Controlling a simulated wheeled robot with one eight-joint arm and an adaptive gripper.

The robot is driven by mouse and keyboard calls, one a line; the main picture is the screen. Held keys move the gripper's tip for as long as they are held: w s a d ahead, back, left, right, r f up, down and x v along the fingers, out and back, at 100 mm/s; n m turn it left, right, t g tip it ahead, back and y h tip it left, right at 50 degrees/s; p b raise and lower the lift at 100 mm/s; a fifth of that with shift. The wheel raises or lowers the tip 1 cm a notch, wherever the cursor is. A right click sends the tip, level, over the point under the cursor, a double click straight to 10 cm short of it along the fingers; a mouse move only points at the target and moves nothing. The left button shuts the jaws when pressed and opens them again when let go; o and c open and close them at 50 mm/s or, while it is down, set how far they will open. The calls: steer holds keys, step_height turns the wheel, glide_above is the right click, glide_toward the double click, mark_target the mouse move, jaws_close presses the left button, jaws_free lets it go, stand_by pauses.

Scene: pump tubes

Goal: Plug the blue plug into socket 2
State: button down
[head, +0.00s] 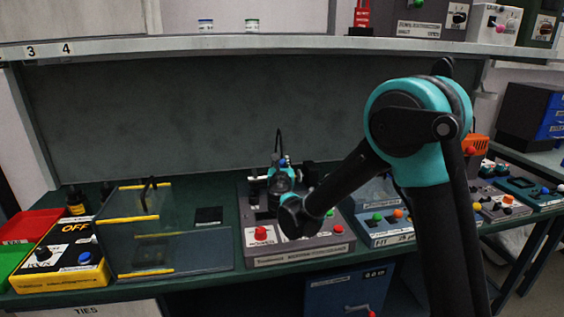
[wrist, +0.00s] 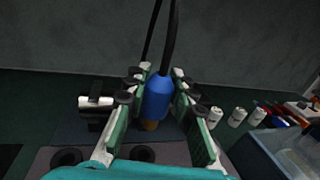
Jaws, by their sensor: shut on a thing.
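The blue plug (wrist: 158,97) is upright between the green-padded fingers of my gripper (wrist: 155,95) in the wrist view. Its black cable rises from its top, and a brownish tip shows below it. My gripper (head: 282,172) is above the grey device (head: 290,256) in the head view, where the arm partly covers it. Dark round openings (wrist: 67,157) show on the device's near part in the wrist view. I cannot read which socket is number 2, nor tell whether the tip touches the device.
White cylinders (wrist: 237,117) and a clear box (wrist: 275,152) are to the right. A clear-panelled case (head: 175,252) and a yellow OFF box (head: 62,262) stand left of the device. A shelf (head: 200,44) runs above.

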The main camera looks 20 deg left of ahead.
steer(key=shift+f, duration=0.15)
steer(key=shift+f, duration=2.75)
steer(key=shift+f, duration=1.75)
steer(key=c, duration=1.2)
jaws_free()
steer(key=v, duration=1.2)
steer(key=shift+f, duration=0.1)
